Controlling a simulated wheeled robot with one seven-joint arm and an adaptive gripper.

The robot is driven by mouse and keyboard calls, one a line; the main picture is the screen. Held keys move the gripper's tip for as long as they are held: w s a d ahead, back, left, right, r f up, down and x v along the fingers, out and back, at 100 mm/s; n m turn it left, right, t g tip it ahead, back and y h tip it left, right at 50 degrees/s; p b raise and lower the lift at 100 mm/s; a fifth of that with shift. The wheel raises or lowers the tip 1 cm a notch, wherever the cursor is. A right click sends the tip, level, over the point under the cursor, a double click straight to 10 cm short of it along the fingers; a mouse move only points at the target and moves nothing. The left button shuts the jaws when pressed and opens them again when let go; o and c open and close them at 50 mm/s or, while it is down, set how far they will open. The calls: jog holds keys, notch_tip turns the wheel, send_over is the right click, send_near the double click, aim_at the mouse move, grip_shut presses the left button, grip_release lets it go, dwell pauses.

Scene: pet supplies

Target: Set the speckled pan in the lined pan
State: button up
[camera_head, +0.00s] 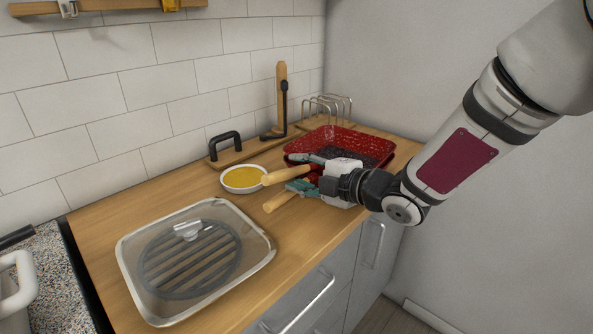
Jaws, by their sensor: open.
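The red speckled pan (363,139) lies at the back right of the wooden counter, its near side partly hidden by my gripper. My gripper (302,172) is open at the near left side of the speckled pan, pointing left. I cannot tell whether its fingers touch the pan's rim.
A white bowl (232,189) of yellow contents sits between the pans. Wooden-handled tools (279,203) lie beside my gripper. A board with a black handle (226,146), a wooden upright (282,95) and a wire rack (329,105) stand along the wall. A speckled surface (62,290) is at left.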

jog(key=v, duration=1)
jog(key=shift+s+d+r, duration=0.15)
jog(key=shift+s+d, duration=0.05)
jog(key=shift+d, duration=0.05)
jog(key=s+d+r+m+t+h+p, duration=0.1)
jog(key=s+d+r+m+h+p, duration=0.2)
jog(key=d+r+m+h, duration=0.35)
jog(key=s+d+r+m+h+p, duration=0.3)
jog(key=d+m+h, duration=0.3)
jog(key=d+m, duration=0.3)
jog(key=s+r+m+g+p, duration=0.2)
jog(key=s+m, duration=0.8)
jog(key=s, duration=1.4)
jog(key=g+p, duration=0.2)
jog(key=g, duration=0.2)
jog(key=shift+s, duration=0.2)
